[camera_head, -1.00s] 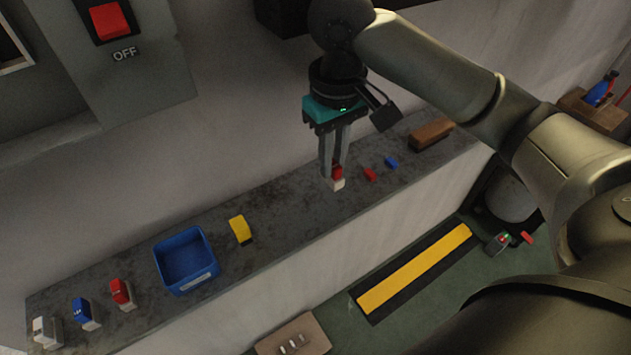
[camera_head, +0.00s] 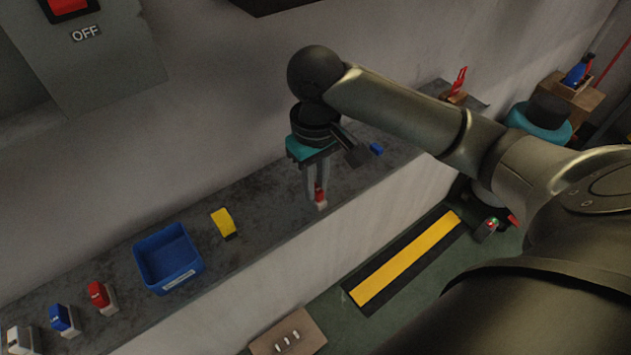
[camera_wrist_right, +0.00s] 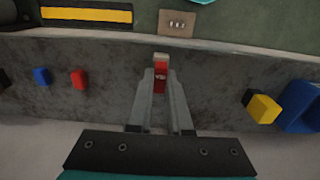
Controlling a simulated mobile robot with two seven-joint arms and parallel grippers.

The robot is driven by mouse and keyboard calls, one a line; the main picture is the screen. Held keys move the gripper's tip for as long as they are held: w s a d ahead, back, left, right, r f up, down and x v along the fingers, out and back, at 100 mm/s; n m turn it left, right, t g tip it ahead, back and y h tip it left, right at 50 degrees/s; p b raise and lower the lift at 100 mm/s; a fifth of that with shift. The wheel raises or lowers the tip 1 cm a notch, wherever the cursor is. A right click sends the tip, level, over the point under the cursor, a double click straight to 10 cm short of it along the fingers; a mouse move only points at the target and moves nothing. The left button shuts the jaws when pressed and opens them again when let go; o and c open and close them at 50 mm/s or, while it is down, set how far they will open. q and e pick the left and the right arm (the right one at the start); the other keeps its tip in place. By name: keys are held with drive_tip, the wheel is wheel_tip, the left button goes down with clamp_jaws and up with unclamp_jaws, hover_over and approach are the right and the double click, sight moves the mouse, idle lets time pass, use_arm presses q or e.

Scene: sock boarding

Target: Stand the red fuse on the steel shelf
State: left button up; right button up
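The red fuse (camera_head: 319,194), with a red body and a pale base, is between the fingers of my right gripper (camera_head: 318,188). It looks roughly upright, pale base down, near the front edge of the grey shelf (camera_head: 270,205). In the right wrist view the fuse (camera_wrist_right: 160,74) shows between the tips of the gripper (camera_wrist_right: 161,80), which is shut on it. I cannot tell whether its base touches the shelf. My left gripper is not in view.
To the left on the shelf are a yellow block (camera_head: 223,222), a blue bin (camera_head: 168,258) and red (camera_head: 101,296), blue (camera_head: 64,319) and white (camera_head: 19,340) pieces. A small blue block (camera_head: 376,149) lies to the right. Bare shelf surrounds the fuse.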

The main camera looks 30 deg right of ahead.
drive_tip(key=o, duration=0.6)
wheel_tip(320, 180, up, 12)
drive_tip(key=p, duration=0.3)
idle(0.3)
